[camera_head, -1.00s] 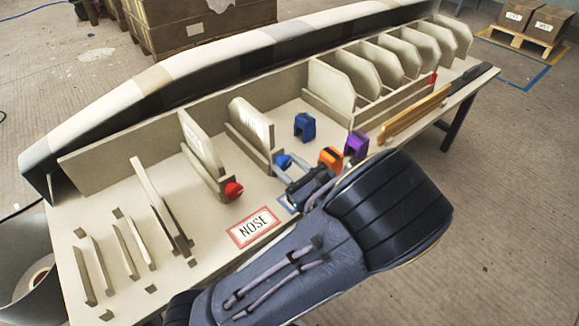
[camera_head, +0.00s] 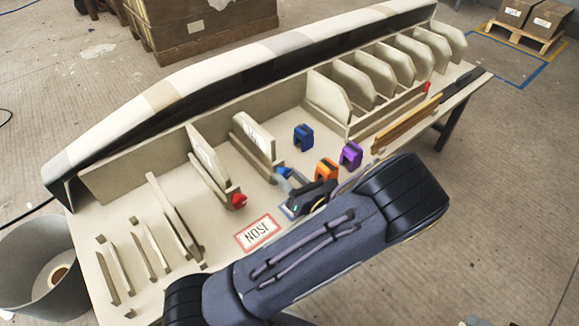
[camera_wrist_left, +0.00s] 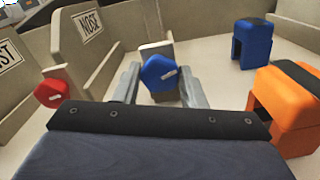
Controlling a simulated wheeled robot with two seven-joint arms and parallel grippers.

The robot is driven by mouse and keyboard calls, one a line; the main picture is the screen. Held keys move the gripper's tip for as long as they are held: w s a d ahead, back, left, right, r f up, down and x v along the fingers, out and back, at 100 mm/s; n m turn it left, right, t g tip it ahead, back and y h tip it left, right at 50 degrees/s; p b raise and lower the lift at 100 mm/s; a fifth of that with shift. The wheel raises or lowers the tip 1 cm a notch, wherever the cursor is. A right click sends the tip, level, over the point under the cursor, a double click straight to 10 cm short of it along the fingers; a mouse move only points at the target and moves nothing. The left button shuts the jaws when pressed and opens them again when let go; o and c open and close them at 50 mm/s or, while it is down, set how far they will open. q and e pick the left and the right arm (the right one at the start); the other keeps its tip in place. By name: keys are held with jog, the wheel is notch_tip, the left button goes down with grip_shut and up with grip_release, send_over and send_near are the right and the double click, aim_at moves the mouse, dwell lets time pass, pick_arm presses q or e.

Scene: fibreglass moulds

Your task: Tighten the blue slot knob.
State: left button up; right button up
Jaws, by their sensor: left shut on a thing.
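The blue slot knob (camera_head: 283,172) sits at the near end of a slotted holder with an upright beige panel (camera_head: 254,133) in it. In the left wrist view the knob (camera_wrist_left: 158,72) is a blue lobed piece with a small pale mark, tilted slightly. My left gripper (camera_head: 290,181) reaches it from the front right. In the left wrist view its two grey fingers (camera_wrist_left: 160,80) stand on either side of the knob, shut on it. My own wrist hides part of the holder's near end. My right gripper is not in view.
A red knob (camera_head: 238,200) ends the holder to the left. Blue (camera_head: 303,137), orange (camera_head: 326,170) and purple (camera_head: 350,155) clamp-like blocks stand close on the right. A NOSE label (camera_head: 257,234) lies in front. Several thin upright strips stand at the table's left.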

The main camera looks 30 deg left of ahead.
pick_arm(q)
jog(key=shift+m+p, duration=1.1)
jog(key=shift+p, duration=0.1)
jog(key=o, duration=1)
jog(key=p+v, duration=0.1)
jog(key=v, duration=0.6)
jog(key=shift+s+d, duration=0.15)
jog(key=shift+d, duration=0.2)
